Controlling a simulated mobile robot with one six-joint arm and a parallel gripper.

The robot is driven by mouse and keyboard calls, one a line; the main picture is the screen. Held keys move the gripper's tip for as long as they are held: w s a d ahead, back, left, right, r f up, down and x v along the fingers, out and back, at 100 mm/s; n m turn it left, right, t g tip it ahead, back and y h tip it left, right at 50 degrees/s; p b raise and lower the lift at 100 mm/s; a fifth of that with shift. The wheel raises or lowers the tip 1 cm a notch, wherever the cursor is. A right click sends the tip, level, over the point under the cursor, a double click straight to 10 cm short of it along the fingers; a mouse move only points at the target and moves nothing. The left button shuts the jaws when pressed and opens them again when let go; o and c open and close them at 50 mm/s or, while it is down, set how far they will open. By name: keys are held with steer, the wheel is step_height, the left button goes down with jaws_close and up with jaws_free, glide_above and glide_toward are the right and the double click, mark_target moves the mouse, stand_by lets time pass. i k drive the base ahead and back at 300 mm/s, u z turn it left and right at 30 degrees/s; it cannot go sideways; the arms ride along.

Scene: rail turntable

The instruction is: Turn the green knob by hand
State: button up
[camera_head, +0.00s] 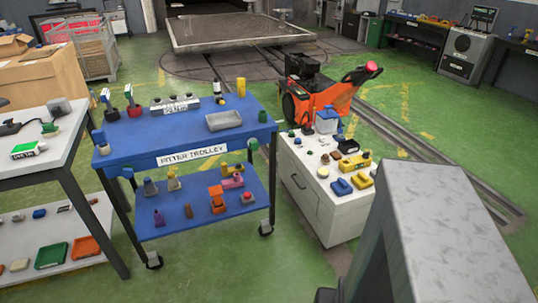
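I cannot tell for certain which thing is the green knob. A small green piece (50,129) also stands on the white table at the left. All are too small to show whether they turn. A large grey link of my arm fills the lower right. My gripper's fingers are not in view, and nothing is seen touching any green part.
The blue fitter trolley (160,136) carries several small items on two shelves. A white cabinet (318,205) with loose parts stands to its right. An orange machine (325,102) stands behind that cabinet, beside floor rails (440,160). Green floor (460,180) is open at the right.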

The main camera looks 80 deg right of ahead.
mark_target(253, 143)
steer(key=z, duration=0.95)
steer(key=i, duration=0.65)
steer(key=u, duration=0.25)
steer(key=k, duration=0.6)
